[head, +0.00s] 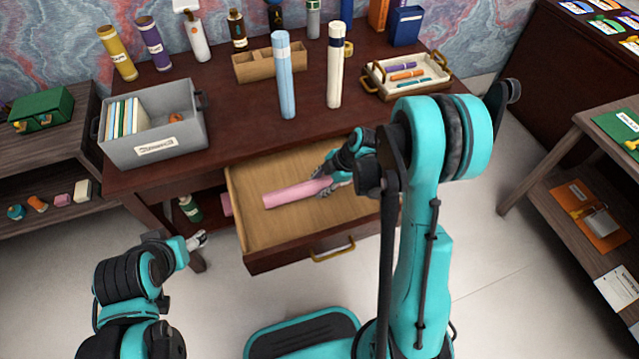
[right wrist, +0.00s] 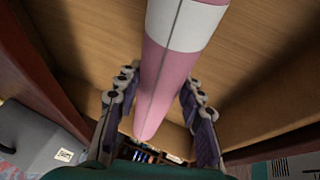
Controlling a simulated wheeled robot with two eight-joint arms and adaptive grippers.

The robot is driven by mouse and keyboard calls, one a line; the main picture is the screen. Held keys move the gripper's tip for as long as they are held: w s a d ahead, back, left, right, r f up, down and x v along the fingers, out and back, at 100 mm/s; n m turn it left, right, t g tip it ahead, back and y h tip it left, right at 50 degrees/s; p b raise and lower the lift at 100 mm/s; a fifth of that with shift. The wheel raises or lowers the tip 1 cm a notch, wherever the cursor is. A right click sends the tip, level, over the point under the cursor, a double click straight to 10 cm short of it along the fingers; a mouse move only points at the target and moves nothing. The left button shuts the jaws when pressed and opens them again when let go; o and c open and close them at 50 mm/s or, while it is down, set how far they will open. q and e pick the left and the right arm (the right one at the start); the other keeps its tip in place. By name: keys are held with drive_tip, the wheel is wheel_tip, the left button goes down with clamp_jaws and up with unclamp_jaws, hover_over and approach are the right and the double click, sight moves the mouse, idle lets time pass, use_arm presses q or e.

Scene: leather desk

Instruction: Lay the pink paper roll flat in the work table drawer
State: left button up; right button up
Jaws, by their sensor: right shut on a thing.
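The pink paper roll (head: 292,194) lies level inside the open work table drawer (head: 285,233), over its wooden floor. Whether it touches the floor is hard to tell. My right gripper (head: 333,181) reaches in from the right and is shut on the roll's right end. In the right wrist view the pink roll (right wrist: 165,75), with a white band, runs between the two fingers of my right gripper (right wrist: 155,100). The roll's right end is hidden by the gripper in the head view. My left gripper (head: 198,240) is outside the drawer, at lower left; its jaw opening is too small to judge.
A grey bin (head: 175,146), a wooden organizer (head: 255,66), a blue roll (head: 285,85), a white roll (head: 335,75) and a tray (head: 378,84) stand on the table. The drawer's front carries a brass handle (head: 333,252). The drawer floor around the roll is clear.

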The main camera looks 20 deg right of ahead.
drive_tip(key=shift+f+b, duration=0.35)
drive_tip(key=shift+f, duration=2.15)
drive_tip(key=o, duration=1.3)
drive_tip(key=shift+o, duration=0.2)
drive_tip(key=v, duration=1.2)
